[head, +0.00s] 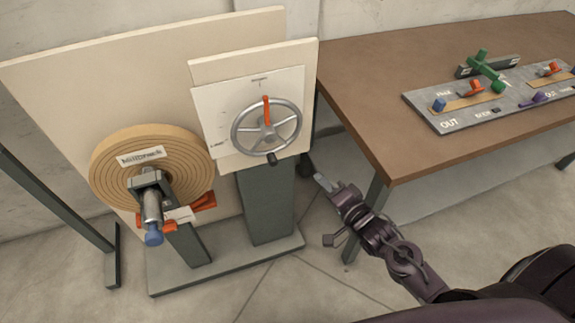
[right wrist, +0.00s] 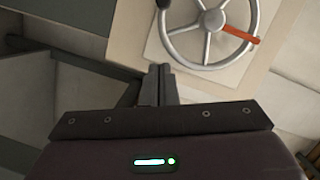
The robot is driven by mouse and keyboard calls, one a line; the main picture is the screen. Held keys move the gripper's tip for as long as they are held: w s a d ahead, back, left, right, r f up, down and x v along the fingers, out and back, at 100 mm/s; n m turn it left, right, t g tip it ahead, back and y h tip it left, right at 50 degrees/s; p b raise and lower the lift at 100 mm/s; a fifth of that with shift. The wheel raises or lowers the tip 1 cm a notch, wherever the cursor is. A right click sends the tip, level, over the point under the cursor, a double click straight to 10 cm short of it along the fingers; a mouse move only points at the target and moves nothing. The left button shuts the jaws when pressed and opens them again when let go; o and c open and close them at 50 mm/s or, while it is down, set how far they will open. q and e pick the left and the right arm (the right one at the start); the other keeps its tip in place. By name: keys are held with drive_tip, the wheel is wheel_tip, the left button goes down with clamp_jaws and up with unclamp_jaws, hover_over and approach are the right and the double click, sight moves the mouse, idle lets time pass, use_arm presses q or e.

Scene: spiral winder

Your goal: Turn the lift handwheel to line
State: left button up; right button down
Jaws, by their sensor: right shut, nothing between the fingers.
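The lift handwheel (head: 267,127) is a grey spoked wheel on a cream panel, with a white marked plate (head: 215,115) behind it. An orange pointer (head: 266,110) on the wheel points up, towards a small mark at the plate's top. A dark knob (head: 272,158) sits at the wheel's lower rim. My right gripper (head: 322,182) is shut and empty, to the right of and below the wheel, apart from it. In the right wrist view the handwheel (right wrist: 208,52) and orange pointer (right wrist: 241,34) lie beyond the shut fingers (right wrist: 159,72). My left gripper is out of view.
A tan spiral roll (head: 110,165) with a blue-knobbed shaft (head: 153,235) stands left of the wheel. A brown table (head: 370,80) on the right carries a grey control board (head: 440,122) with coloured levers. Its near leg (head: 366,220) stands close to my right gripper.

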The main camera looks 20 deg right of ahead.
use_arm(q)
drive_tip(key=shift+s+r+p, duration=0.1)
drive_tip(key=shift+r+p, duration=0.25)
use_arm(e)
drive_tip(key=w+a+f, duration=0.1)
drive_tip(key=w+a, duration=0.5)
drive_tip(key=w, duration=0.3)
drive_tip(key=shift+w+a+f, duration=0.15)
drive_tip(key=shift+a+f, duration=0.1)
drive_tip(key=shift+f, duration=0.1)
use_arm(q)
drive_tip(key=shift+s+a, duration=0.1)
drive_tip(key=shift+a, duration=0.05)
